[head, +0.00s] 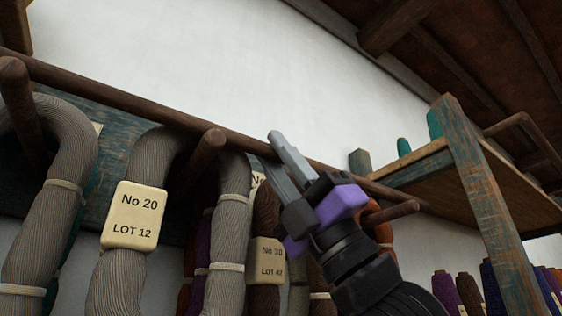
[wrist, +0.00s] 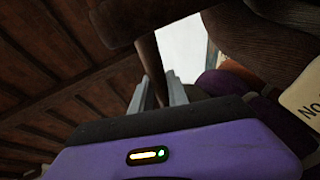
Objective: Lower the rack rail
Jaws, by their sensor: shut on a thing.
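The rack rail (head: 115,98) is a long dark brown wooden bar. In the head view it slopes from the upper left down to the right, in front of the pale wall and above the hanging yarn hanks. My gripper (head: 270,148) reaches up from the lower right and its grey fingers straddle the rail near its middle, shut on it. In the wrist view a brown bar (wrist: 151,62), seemingly the rail, runs down between the two fingers (wrist: 160,88). The exact contact is partly hidden by the fingers and the gripper body.
Pegs (head: 205,150) stick out below the rail. Thick grey hanks (head: 75,165) hang there, with tags such as "No 20 LOT 12" (head: 133,215). A wooden shelf (head: 478,180) with cones stands close on the right. Roof beams are overhead.

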